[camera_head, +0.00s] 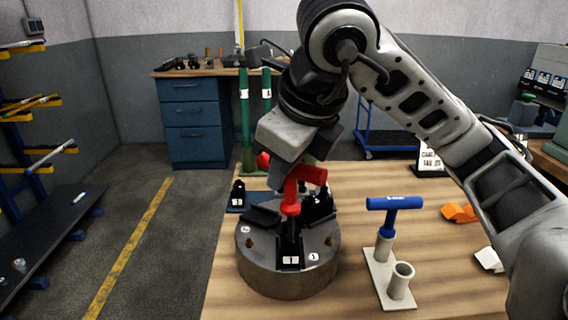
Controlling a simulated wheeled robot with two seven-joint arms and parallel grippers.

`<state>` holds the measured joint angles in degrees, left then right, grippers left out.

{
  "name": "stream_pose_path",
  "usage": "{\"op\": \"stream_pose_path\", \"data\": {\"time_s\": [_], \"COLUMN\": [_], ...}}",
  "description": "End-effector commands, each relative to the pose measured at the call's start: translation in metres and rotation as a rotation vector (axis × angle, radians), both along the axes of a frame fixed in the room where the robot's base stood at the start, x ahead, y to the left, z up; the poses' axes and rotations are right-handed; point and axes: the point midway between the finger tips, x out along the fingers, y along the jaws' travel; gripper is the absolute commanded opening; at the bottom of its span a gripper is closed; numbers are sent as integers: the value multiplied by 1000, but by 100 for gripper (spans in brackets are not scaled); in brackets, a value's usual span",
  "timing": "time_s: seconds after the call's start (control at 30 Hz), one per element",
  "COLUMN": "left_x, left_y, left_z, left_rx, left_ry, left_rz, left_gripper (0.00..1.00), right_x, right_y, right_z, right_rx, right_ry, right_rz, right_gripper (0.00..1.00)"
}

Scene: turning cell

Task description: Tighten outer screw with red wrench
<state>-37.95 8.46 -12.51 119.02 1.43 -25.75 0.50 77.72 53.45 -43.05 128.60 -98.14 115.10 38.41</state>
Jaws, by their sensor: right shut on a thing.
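A red T-handled wrench (291,204) stands upright over the round metal chuck (288,284) on the wooden table. My right gripper (284,168) is shut on the wrench near its crossbar and comes down from above. The wrench's lower end is at the black jaw block marked 1 (291,258) on the chuck; whether it sits in a screw cannot be told. The outer screw itself is hidden or too small to make out. My left gripper is not in view.
A blue T-handled wrench (394,203) stands in a pale two-socket holder (379,276) right of the chuck; the front socket is empty. Orange pieces (459,212) and a white piece (489,259) lie further right. Small black blocks (238,192) stand behind the chuck.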

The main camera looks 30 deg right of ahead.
Motion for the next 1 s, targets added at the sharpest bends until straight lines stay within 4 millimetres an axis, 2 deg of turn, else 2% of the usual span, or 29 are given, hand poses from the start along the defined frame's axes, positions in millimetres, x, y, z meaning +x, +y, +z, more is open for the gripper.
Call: {"op": "stream_pose_path", "data": {"time_s": [0.23, 0.73, 1.0], "left_x": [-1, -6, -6], "left_y": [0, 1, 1], "left_z": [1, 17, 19], "left_rx": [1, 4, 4], "left_ry": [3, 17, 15], "left_rz": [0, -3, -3], "left_gripper": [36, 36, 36], "right_x": [0, 0, 0], "right_y": [0, -2, -3], "right_z": [-1, 0, -2], "right_rx": [-2, -3, -2], "right_ry": [5, 7, 5], "right_rz": [-8, -205, -242], "right_gripper": [0, 0, 0]}}
